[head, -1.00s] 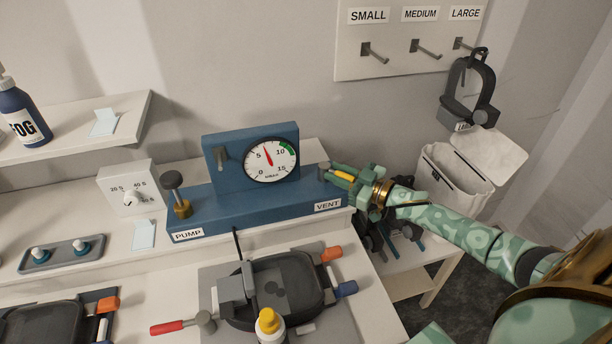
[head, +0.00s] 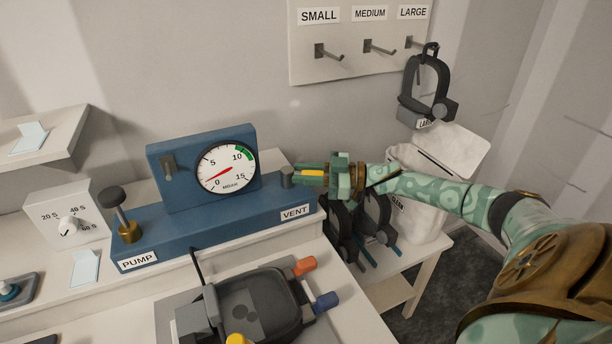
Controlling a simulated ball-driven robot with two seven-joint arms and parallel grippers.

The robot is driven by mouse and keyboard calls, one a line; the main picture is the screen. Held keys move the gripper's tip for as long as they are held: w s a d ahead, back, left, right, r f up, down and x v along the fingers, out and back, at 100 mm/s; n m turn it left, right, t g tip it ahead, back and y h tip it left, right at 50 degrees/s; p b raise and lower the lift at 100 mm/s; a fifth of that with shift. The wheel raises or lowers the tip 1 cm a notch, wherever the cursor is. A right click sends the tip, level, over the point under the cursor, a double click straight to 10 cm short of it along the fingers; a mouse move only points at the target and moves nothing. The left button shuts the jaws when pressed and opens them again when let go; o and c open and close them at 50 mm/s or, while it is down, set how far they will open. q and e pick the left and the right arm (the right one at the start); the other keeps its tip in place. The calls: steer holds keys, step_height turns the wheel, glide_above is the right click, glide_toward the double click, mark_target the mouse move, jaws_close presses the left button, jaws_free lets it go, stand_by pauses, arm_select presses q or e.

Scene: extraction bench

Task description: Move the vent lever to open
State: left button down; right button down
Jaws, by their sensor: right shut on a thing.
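The blue pump unit (head: 220,220) stands on the bench, with a PUMP label at its left and a VENT label (head: 294,212) at its right end. The vent lever (head: 287,177) shows as a small grey piece above the VENT label. My green right gripper (head: 312,173) is shut at the lever from the right, and its fingers hide most of it. The round dial (head: 227,168) has its needle low, near 0. My left gripper is not in view.
A dark plunger knob (head: 111,197) stands at the unit's left. A timer box (head: 66,216) is farther left. A black tray device (head: 250,305) lies in front. Dark frames (head: 372,215) and a white bin (head: 410,215) are right of the bench.

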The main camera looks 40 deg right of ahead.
steer(key=shift+a, duration=0.1)
steer(key=c, duration=1.6)
jaws_free()
steer(key=o, duration=0.4)
steer(key=shift+w, duration=0.25)
steer(key=v, duration=1.6)
